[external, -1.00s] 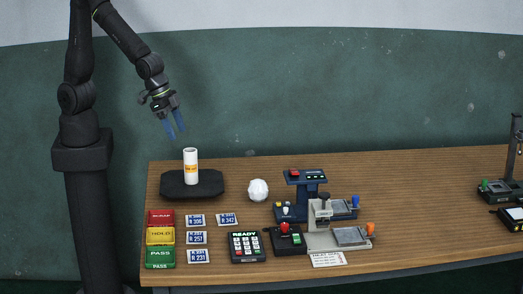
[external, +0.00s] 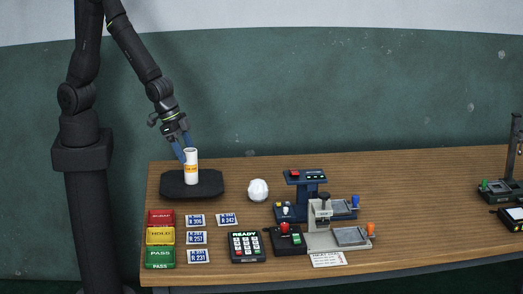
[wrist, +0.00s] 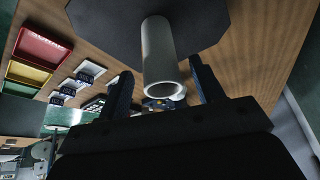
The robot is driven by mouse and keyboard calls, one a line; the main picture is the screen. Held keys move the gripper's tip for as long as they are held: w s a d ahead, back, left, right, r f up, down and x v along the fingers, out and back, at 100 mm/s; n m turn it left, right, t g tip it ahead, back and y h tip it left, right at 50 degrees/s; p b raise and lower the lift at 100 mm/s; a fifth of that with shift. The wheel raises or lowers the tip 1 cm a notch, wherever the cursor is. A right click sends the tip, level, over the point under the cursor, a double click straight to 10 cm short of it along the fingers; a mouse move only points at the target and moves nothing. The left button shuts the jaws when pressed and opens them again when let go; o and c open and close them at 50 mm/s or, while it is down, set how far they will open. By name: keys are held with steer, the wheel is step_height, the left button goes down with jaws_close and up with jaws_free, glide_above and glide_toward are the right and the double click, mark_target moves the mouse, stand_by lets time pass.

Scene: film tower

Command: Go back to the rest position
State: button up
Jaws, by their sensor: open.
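My gripper (external: 184,148) is open, its blue fingers pointing down at the top of a white tube (external: 191,172) with an orange label. The tube stands upright on a dark octagonal pad (external: 213,184) at the left end of the table. In the wrist view the tube (wrist: 158,50) shows its open round rim, with a finger on each side of its top end. I cannot tell whether either finger touches it.
Red, yellow and green trays (external: 160,236) and several number cards (external: 196,238) lie in front of the pad. A white ball (external: 258,190), a keypad (external: 247,245) and small presses (external: 320,215) stand to the right. The table between these and the far-right devices is clear.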

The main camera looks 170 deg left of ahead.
steer(key=shift+x, duration=2.3)
steer(key=shift+d+r, duration=0.15)
steer(key=shift+r, duration=0.4)
steer(key=v, duration=1.1)
steer(key=x, duration=1.2)
step_height(320, 180, up, 4)
steer(key=shift+r, duration=0.2)
steer(key=shift+w+d+r, duration=0.15)
steer(key=shift+d+r, duration=0.05)
steer(key=shift+d, duration=0.3)
